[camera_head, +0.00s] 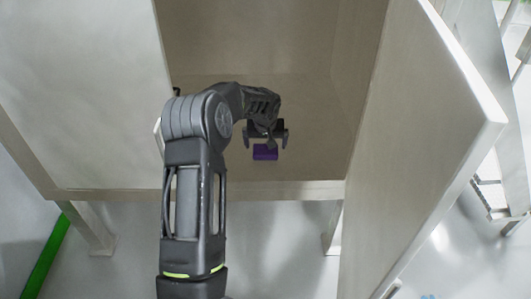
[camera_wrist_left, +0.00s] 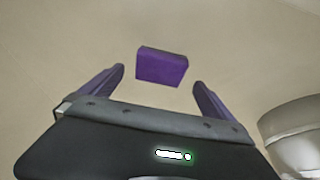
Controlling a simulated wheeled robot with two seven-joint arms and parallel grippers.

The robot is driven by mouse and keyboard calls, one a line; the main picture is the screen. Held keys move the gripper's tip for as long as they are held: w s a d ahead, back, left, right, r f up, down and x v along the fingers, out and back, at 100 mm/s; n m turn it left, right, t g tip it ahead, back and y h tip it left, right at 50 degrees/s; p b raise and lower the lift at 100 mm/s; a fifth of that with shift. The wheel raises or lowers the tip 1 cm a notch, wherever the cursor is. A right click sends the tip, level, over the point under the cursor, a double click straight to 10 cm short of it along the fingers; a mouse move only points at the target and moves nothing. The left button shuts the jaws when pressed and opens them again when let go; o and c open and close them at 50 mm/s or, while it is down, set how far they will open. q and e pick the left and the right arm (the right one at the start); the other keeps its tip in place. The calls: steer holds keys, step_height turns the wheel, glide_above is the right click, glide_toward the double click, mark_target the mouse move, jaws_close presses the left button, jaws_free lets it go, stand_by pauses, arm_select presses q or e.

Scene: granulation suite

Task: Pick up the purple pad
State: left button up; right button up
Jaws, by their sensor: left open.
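The purple pad (camera_head: 265,152) is a small block lying on the cabinet floor near its front edge. In the left wrist view the pad (camera_wrist_left: 161,67) is ahead of the fingertips, roughly centred between them. My left gripper (camera_head: 266,140) is open and empty, reaching into the cabinet just above and behind the pad in the head view. Its two fingers (camera_wrist_left: 159,77) are spread on either side of the pad's line and do not appear to touch it. My right gripper is in neither view.
The cabinet (camera_head: 315,130) is open, with its door (camera_head: 425,130) swung out on the right and a closed panel (camera_head: 80,80) on the left. A pale rounded object (camera_wrist_left: 295,135) shows at the lower right of the wrist view. The cabinet floor around the pad looks clear.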

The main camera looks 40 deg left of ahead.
mark_target(266, 149)
arm_select(q)
steer(key=b+x, duration=0.1)
steer(key=x, duration=0.4)
steer(key=shift+w+a+f, duration=0.1)
steer(key=shift+c, duration=0.3)
steer(key=c, duration=1.3)
step_height(266, 149, up, 10)
steer(key=shift+r+p, duration=0.1)
steer(key=shift+p, duration=0.95)
